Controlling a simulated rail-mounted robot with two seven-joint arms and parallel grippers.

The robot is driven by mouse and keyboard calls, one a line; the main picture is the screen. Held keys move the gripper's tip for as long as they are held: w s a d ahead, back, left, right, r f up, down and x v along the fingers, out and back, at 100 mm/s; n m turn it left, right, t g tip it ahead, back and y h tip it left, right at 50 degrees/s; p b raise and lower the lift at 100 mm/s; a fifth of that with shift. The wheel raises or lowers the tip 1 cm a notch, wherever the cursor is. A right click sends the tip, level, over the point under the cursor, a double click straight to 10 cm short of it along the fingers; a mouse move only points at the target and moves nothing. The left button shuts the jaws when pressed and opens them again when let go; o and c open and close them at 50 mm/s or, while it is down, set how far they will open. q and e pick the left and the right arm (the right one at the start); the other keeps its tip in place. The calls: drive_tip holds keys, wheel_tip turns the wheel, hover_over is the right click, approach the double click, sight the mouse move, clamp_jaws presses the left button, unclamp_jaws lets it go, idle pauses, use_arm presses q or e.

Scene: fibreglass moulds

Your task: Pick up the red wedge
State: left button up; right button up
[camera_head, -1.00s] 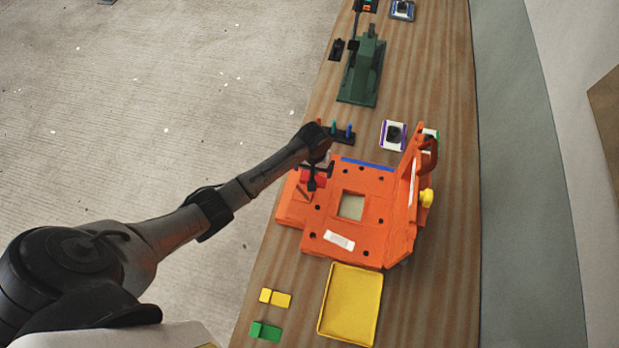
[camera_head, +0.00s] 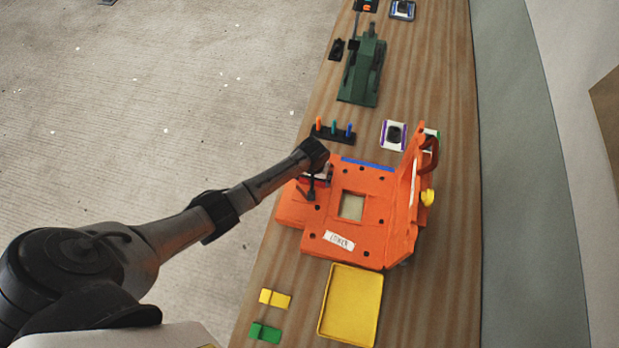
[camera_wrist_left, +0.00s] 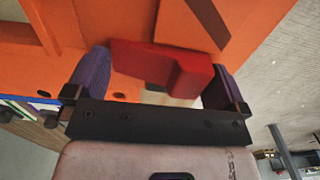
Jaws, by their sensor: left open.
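The red wedge (camera_wrist_left: 165,62) shows in the left wrist view, a stepped red block on the orange mould surface (camera_wrist_left: 100,20). It lies between the two purple fingers of my left gripper (camera_wrist_left: 161,66), which are open on either side of it. I cannot tell whether a finger touches it. In the head view my left gripper (camera_head: 313,186) is over the left part of the orange mould (camera_head: 325,222), and it and my arm hide most of the wedge. My right gripper is not in view.
A black rack with coloured pegs (camera_head: 333,134) is behind. A yellow tray (camera_head: 350,305), yellow block (camera_head: 275,298) and green block (camera_head: 265,332) lie in front.

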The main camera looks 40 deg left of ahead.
use_arm(q)
drive_tip(key=shift+c, duration=0.4)
drive_tip(key=c, duration=0.7)
drive_tip(key=shift+r, duration=0.15)
